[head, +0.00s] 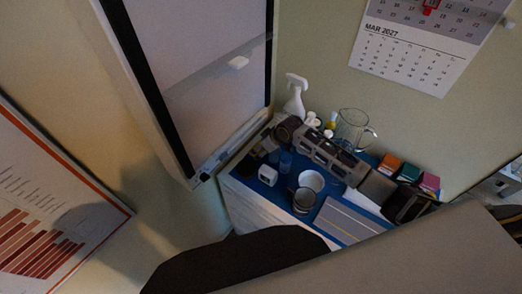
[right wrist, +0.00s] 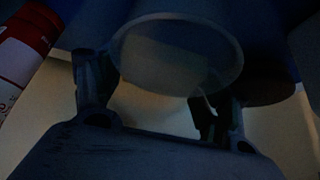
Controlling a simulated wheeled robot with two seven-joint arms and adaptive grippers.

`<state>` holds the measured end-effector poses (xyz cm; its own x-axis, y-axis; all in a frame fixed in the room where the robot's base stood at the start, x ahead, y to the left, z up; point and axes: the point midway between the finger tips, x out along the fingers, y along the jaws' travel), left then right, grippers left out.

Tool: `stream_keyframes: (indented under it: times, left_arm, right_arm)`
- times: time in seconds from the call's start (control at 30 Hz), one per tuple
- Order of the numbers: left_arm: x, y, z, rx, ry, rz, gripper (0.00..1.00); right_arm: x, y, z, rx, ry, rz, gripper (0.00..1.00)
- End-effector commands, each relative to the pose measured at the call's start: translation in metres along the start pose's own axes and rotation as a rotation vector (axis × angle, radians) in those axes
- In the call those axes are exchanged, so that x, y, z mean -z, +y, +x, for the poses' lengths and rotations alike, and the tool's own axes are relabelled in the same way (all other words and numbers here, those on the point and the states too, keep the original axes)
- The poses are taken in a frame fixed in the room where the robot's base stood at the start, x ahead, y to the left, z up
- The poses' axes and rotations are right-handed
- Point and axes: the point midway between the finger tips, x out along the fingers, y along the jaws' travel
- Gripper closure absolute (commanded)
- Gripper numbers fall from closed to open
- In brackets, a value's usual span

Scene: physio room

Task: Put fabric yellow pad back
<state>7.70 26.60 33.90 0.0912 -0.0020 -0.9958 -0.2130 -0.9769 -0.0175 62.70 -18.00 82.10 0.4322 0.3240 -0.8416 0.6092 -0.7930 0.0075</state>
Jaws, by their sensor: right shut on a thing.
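I cannot make out a yellow fabric pad for certain in either view. My right gripper (head: 258,157) is at the end of the grey arm that reaches left over the blue counter top (head: 262,190), near its left end. In the right wrist view its two fingers (right wrist: 150,100) stand apart on either side of a dark, round-rimmed thing (right wrist: 178,52), and the gripper is shut on it. The picture is very dark, so the contact is hard to see. My left gripper is not in view.
On the counter stand a spray bottle (head: 295,98), a glass jug (head: 353,127), a white bowl (head: 311,181), a metal mug (head: 304,200), a grey flat box (head: 345,222), and orange (head: 388,165) and green (head: 410,173) boxes. A white-panelled door (head: 205,70) stands at the left.

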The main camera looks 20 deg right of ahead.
Motion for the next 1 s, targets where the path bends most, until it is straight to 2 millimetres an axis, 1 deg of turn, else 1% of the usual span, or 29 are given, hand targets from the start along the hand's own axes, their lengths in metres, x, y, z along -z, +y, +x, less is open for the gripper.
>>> stream_keyframes:
  times: [0.1,0.53,0.57,0.7,1.0]
  left_arm:
    - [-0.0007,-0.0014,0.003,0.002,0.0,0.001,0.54]
    - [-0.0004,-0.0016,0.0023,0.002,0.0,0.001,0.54]
    - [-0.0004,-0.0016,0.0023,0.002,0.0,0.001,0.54]
    - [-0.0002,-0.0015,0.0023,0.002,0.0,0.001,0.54]
    - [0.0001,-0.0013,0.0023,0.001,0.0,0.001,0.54]
  right_arm:
    - [-0.0014,0.0002,0.0018,0.0,0.0,0.0,0.44]
    - [-0.002,0.0001,0.0028,0.0,0.0,0.0,0.44]
    - [-0.002,0.0001,0.0027,0.0,0.001,0.0,0.22]
    - [-0.002,0.0001,0.0027,0.0,0.001,0.0,0.04]
    - [-0.0019,0.0,0.0027,0.0,0.001,0.0,0.03]
